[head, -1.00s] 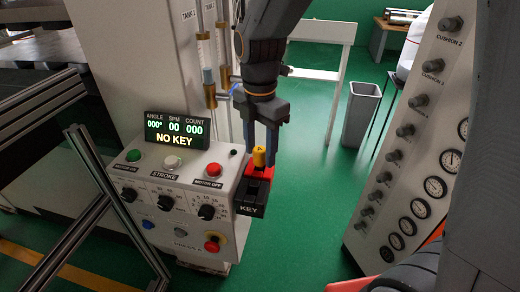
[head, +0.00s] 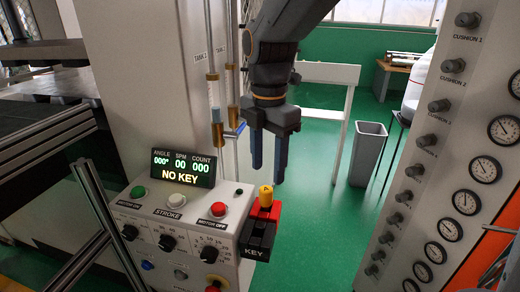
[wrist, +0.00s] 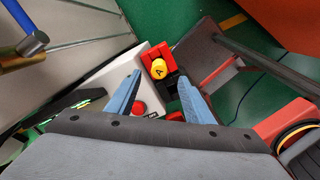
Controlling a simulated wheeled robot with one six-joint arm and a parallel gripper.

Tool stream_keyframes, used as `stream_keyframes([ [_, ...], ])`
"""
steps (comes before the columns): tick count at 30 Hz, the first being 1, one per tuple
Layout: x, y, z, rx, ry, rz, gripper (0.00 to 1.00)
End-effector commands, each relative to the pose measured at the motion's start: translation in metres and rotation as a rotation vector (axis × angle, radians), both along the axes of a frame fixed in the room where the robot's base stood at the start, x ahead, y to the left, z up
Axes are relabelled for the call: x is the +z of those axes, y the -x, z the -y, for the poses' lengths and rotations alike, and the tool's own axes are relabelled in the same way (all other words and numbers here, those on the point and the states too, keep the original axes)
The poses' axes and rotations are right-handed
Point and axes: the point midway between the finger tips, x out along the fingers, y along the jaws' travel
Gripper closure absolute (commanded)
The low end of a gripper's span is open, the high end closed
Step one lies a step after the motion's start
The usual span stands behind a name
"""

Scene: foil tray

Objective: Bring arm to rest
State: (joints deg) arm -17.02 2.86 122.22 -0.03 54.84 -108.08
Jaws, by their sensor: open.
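My gripper (head: 268,178) hangs with its fingers pointing down, just above the side of the press control box. It is open and empty in the head view. In the wrist view, the two blue fingers (wrist: 158,97) stand apart, with the yellow key knob marked A (wrist: 159,69) beyond their tips. The yellow knob (head: 266,195) sits upright on a red block (head: 265,212) above the black KEY holder (head: 256,240). The fingers are apart from the knob. The display (head: 183,167) reads NO KEY.
The control box (head: 150,210) carries buttons and dials, including a red button (head: 218,209). A sloped gauge panel (head: 455,170) stands at right. A grey bin (head: 367,150) and white frame (head: 345,110) stand behind. Green floor is open between box and panel.

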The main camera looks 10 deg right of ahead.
Motion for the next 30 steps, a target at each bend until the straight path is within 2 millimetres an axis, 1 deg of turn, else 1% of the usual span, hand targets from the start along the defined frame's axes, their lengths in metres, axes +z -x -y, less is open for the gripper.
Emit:
stream_keyframes([
  [2,-0.007,0.002,0.007,-0.088,0.0,0.002,0.53],
  [5,-0.021,0.006,0.021,-0.289,-0.004,0.009,0.53],
  [14,-0.071,0.029,0.071,-1.101,-0.035,0.039,0.53],
  [18,-0.093,0.044,0.092,-1.487,-0.058,0.05,0.53],
  [21,-0.106,0.055,0.105,-1.74,-0.076,0.055,0.53],
  [25,-0.118,0.067,0.118,-1.993,-0.099,0.057,0.53],
  [27,-0.122,0.072,0.121,-2.083,-0.107,0.058,0.53],
  [30,-0.125,0.075,0.124,-2.159,-0.115,0.059,0.53],
])
